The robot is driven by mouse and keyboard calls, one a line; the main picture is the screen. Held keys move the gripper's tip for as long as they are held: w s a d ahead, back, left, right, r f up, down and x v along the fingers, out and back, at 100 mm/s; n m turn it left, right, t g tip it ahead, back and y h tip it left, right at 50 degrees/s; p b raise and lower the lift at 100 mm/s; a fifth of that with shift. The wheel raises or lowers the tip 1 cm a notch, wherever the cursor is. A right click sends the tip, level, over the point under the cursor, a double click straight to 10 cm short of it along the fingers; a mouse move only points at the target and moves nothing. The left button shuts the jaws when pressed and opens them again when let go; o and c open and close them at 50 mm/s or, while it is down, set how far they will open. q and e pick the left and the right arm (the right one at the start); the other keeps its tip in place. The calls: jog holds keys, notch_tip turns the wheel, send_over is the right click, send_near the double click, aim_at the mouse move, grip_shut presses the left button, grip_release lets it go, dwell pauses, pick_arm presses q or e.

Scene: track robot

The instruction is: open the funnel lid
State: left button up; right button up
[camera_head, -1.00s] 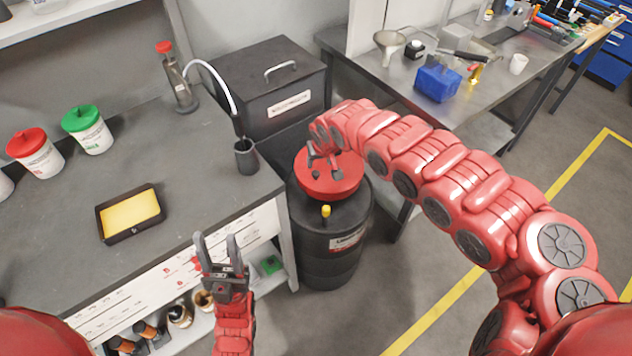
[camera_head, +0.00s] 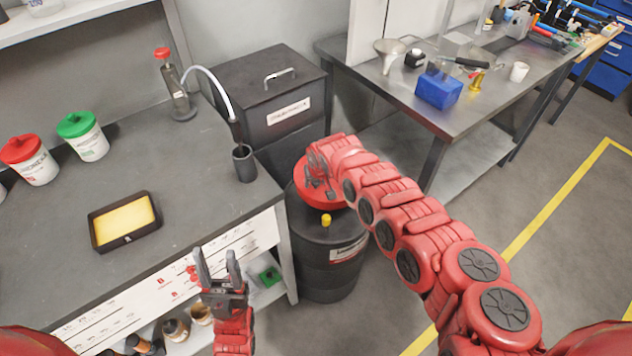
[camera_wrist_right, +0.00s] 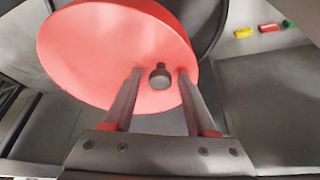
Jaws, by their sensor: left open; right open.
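The red round funnel lid (camera_head: 314,201) sits on top of the black drum (camera_head: 318,258) in the head view. In the right wrist view the lid (camera_wrist_right: 85,50) is a broad red disc with a dark knob (camera_wrist_right: 160,80). It looks closed. My right gripper (camera_head: 318,183) is over the lid and its arm covers the lid's right part. In the right wrist view its open fingers (camera_wrist_right: 159,72) stand on either side of the knob, with gaps visible. My left gripper (camera_head: 216,262) is open and empty in front of the left bench.
The left bench (camera_head: 150,270) holds a yellow sponge tray (camera_head: 124,222), jars and a black cup (camera_head: 244,163). A black lidded box (camera_head: 262,90) stands behind the drum. A metal table (camera_head: 400,85) is at the right. The floor at right is clear.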

grip_shut()
dwell(1.4)
